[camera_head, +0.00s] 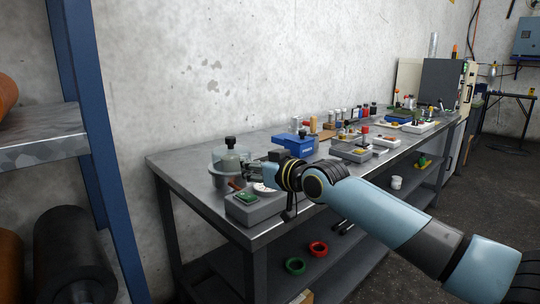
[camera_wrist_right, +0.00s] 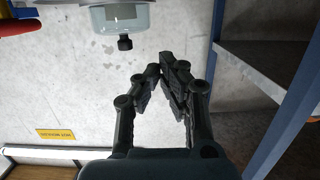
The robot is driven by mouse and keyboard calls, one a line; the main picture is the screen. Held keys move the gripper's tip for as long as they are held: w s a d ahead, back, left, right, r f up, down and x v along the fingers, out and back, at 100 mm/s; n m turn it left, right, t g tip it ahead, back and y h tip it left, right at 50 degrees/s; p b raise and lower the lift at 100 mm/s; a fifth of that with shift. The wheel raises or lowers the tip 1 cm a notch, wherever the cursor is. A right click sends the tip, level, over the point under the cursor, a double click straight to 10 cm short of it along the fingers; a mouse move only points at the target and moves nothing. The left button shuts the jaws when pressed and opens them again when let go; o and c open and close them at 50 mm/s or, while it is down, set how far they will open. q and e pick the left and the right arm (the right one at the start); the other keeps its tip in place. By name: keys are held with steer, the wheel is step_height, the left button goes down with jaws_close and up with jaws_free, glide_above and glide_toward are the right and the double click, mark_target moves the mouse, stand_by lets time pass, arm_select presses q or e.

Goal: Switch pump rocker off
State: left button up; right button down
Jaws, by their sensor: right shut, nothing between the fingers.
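A grey box (camera_head: 262,209) with a green rocker-like part (camera_head: 246,198) on top sits at the near left end of the workbench. Whether the rocker is on or off is too small to tell. My right gripper (camera_head: 250,170) is above and behind the box, next to a clear vessel with a black knob (camera_head: 230,143). In the right wrist view my right gripper (camera_wrist_right: 163,68) has its fingertips together and holds nothing. The same clear vessel (camera_wrist_right: 126,17) shows at the top of that view, apart from the fingers. The rocker is not visible there. My left gripper is not in view.
The metal workbench (camera_head: 185,171) runs to the back right with a blue bin (camera_head: 294,146), bottles and trays on it. Green (camera_head: 295,266) and red (camera_head: 318,249) rings lie on its lower shelf. A blue rack post (camera_head: 92,130) stands at left.

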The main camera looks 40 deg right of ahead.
steer(key=s+r+p, duration=0.2)
steer(key=s, duration=0.6)
steer(key=shift+d+r+p, duration=0.3)
steer(key=shift+p, duration=0.05)
steer(key=s+f+m+g+h+b, duration=0.1)
steer(key=s+f+g, duration=0.35)
steer(key=f, duration=0.85)
steer(key=s+f+m+g+h+b, duration=0.1)
steer(key=s+f, duration=0.6)
steer(key=f, duration=0.6)
steer(key=s+f+m+g+h+b, duration=0.1)
steer(key=s+f+g, duration=0.35)
steer(key=f, duration=0.85)
steer(key=s+a+f+g, duration=0.1)
steer(key=s+a+f, duration=0.1)
steer(key=s+f, duration=0.4)
steer(key=s+a+f+n+g, duration=0.1)
steer(key=s+f, duration=0.5)
steer(key=s, duration=1)
steer(key=s+a+f+n+g+y, duration=0.1)
steer(key=s+a+f+g, duration=0.2)
steer(key=s+f, duration=0.3)
steer(key=s+a, duration=0.1)
steer(key=s, duration=0.4)
steer(key=shift+s, duration=0.35)
steer(key=shift+a+f, duration=0.1)
